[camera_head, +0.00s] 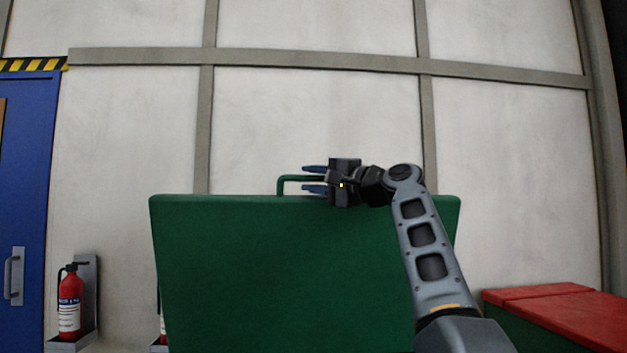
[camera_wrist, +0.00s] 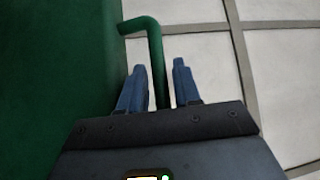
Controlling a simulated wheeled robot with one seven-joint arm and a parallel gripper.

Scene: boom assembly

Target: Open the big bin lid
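The big bin lid (camera_head: 270,270) is a wide green panel that stands upright in front of me. It also fills the left of the wrist view (camera_wrist: 50,70). Its green bar handle (camera_head: 281,184) rises at the top edge; in the wrist view the handle (camera_wrist: 156,50) bends toward the panel. My gripper (camera_head: 312,179) is at the handle, with its blue fingers on either side of the bar. In the wrist view my gripper (camera_wrist: 158,66) shows a gap between each finger and the bar. The bin body is not visible.
A red-topped green box (camera_head: 560,312) stands at the lower right. A red fire extinguisher (camera_head: 70,302) and a blue door (camera_head: 30,180) are at the left. A pale panelled wall (camera_head: 315,110) is behind the lid.

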